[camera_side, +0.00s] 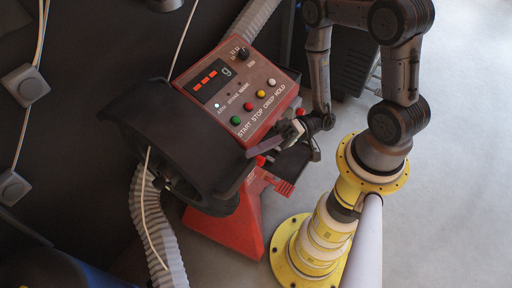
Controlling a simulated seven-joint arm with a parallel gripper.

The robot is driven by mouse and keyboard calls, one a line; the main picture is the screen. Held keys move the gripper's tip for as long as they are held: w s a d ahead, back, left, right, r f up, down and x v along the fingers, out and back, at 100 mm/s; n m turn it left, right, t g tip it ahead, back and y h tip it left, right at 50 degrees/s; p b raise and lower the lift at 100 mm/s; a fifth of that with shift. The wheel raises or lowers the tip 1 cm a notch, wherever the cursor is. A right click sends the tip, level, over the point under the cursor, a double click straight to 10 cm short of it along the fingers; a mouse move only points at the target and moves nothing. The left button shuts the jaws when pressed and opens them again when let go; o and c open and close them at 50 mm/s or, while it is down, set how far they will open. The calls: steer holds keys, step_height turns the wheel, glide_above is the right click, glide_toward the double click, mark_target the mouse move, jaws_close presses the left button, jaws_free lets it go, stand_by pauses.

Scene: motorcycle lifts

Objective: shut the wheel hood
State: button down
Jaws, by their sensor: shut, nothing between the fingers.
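The wheel hood (165,122) is a broad, curved black cover on the left side of a red wheel-balancing machine. Its lower edge stands away from the machine's lower front, with a dark hollow beneath it; how far it is swung cannot be told exactly. My gripper (252,153) is shut and empty. It reaches in from the right, below the control panel, with its tips close to the hood's right edge. Whether the tips touch the hood is unclear.
The red control panel (262,98) with coloured buttons and a display is just above my gripper. The red base (225,238) stands below. A ribbed hose (152,225) and a thin pale cable hang at the left. Grey floor (455,190) is clear at the right.

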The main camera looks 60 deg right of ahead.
steer(key=shift+s+a+f+g, duration=0.2)
steer(key=shift+s+f+g, duration=0.1)
steer(key=shift+s+f, duration=0.1)
step_height(320, 180, up, 4)
steer(key=w, duration=0.3)
steer(key=w+f+v, duration=0.1)
steer(key=f+v, duration=0.1)
steer(key=v, duration=0.8)
steer(key=s+a+r+n+g+h, duration=0.2)
steer(key=a+r+n+g+h, duration=0.15)
steer(key=r+n+g, duration=0.35)
steer(key=s+a+r+n+g+h, duration=0.1)
steer(key=a+r+n+g+h, duration=0.3)
steer(key=r, duration=0.6)
steer(key=s+d+r+m+t+h, duration=0.2)
steer(key=d+m+t+h, duration=0.3)
steer(key=s+d+r+m+t+h, duration=0.2)
steer(key=d+r+m+t+h, duration=0.1)
steer(key=d+m+t+h, duration=0.1)
steer(key=shift+s+d+m+t+h, duration=0.4)
steer(key=shift+d+h, duration=0.45)
steer(key=shift+d, duration=0.35)
